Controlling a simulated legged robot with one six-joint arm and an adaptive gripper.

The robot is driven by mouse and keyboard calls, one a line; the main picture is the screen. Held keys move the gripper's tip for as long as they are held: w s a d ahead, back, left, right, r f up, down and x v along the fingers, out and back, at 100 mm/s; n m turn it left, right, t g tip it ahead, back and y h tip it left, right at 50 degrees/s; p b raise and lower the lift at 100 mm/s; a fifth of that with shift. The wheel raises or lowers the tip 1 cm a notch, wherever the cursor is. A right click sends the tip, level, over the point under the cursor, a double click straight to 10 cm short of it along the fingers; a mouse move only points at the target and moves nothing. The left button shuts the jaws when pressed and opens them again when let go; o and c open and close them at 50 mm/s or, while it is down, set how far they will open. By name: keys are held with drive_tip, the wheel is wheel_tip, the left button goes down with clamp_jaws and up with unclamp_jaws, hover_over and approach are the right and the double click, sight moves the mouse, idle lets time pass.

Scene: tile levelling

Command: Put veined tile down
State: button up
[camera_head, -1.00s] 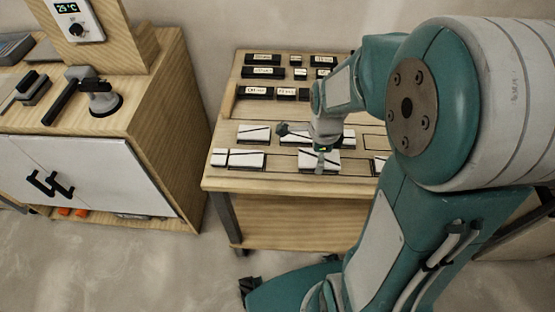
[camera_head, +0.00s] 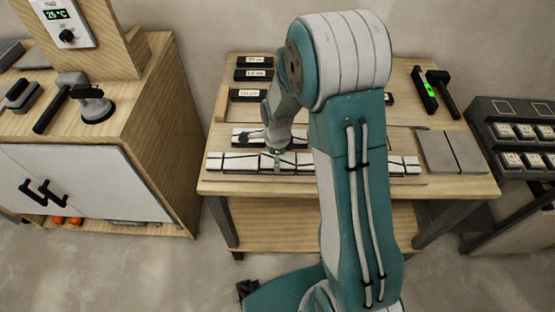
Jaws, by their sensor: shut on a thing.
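The white tiles with dark veins lie in two rows on the wooden table (camera_head: 455,185). The front row (camera_head: 238,162) runs across near the table's front edge, and its middle right part is hidden behind my arm. My gripper (camera_head: 277,158) points down into this row and is shut on a veined tile (camera_head: 277,167). That tile appears in line with its neighbours at about their height; I cannot tell whether it touches the surface. Part of a back row of veined tiles (camera_head: 243,135) shows behind the gripper.
Black labelled blocks (camera_head: 254,75) stand at the table's back. A green-lit level (camera_head: 425,90), a black mallet (camera_head: 443,92) and grey slabs (camera_head: 450,152) are at the right. A tile rack (camera_head: 515,140) stands far right. A wooden cabinet (camera_head: 165,110) with tools is at left.

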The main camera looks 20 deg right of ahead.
drive_tip(key=shift+a+f, duration=0.2)
drive_tip(key=shift+f, duration=0.1)
drive_tip(key=shift+d, duration=0.1)
drive_tip(key=o, duration=1)
drive_tip(key=shift+d+f, duration=0.1)
